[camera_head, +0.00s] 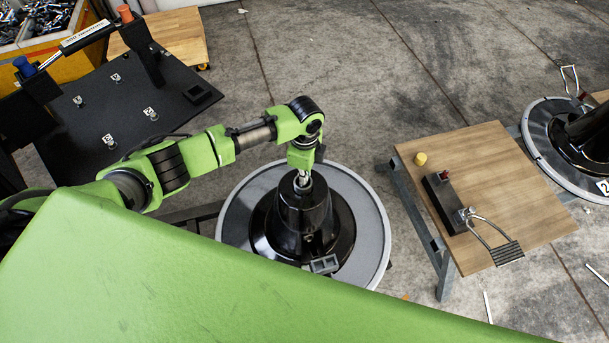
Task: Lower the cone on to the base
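A glossy black cone (302,213) stands upright, narrow end up, over the middle of the round base (236,235). The base is a wide grey disc with a pale rim and a black raised centre. I cannot tell whether the cone touches the base or hangs just above it. My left gripper (303,180) points down at the top of the cone, where small silvery parts show. Its fingers are too small to tell whether they grip the cone. A small grey block (324,265) sits at the near side of the black centre. My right gripper is not in view.
A wooden table (500,170) on grey legs stands to the right, with a black pedal assembly (446,203) and a yellow knob (420,159). Another round base (541,150) is at far right. A black plate (110,135) lies left, near a parts bin (35,25).

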